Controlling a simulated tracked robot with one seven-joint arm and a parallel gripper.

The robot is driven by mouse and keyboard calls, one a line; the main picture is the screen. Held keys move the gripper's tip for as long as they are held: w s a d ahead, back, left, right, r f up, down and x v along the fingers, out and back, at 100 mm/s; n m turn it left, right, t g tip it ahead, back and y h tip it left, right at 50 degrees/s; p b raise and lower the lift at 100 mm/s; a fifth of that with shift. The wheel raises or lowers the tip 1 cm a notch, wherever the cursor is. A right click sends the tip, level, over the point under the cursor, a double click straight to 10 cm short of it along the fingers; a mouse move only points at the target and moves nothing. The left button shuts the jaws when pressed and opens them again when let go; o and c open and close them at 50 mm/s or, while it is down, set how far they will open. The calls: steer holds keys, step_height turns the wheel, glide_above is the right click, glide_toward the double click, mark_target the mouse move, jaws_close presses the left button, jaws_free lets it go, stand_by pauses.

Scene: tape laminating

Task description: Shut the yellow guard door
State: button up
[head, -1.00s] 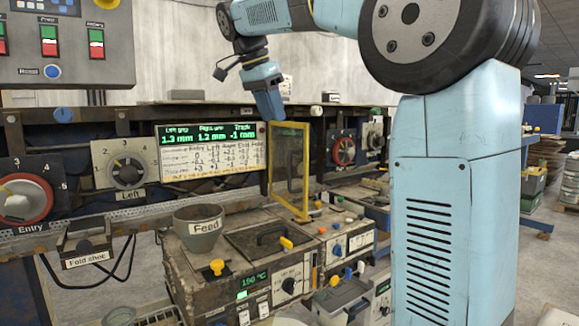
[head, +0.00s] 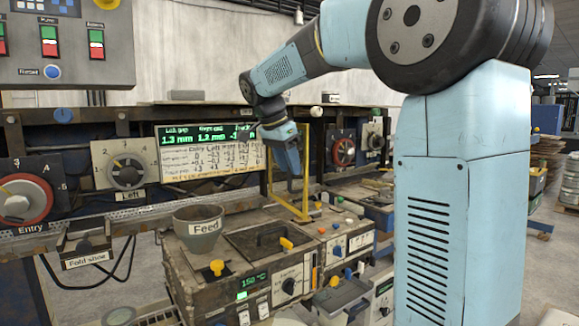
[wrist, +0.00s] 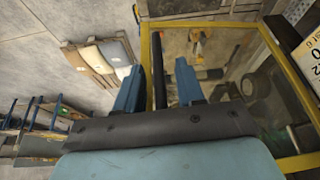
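The yellow guard door (head: 306,165), a clear pane in a yellow frame, stands swung out from the machine's back panel, above the Feed unit. Its yellow frame also fills the right half of the wrist view (wrist: 215,26). My gripper (head: 290,160) is at the door, covering part of the pane in the head view. In the wrist view, my two blue fingers (wrist: 158,85) are apart, one on each side of a dark upright bar (wrist: 159,60) near the door's left frame edge. The bar looks like the handle. Gaps show beside it.
The Feed cup (head: 199,225) and a lidded box with a yellow knob (head: 286,243) stand below the door. A lit display (head: 195,138) is to its left, and a red dial (head: 343,150) to its right. The floor in front is partly clear.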

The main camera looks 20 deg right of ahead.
steer(key=shift+d+f, duration=0.15)
steer(key=shift+f, duration=0.25)
jaws_close()
stand_by(0.4)
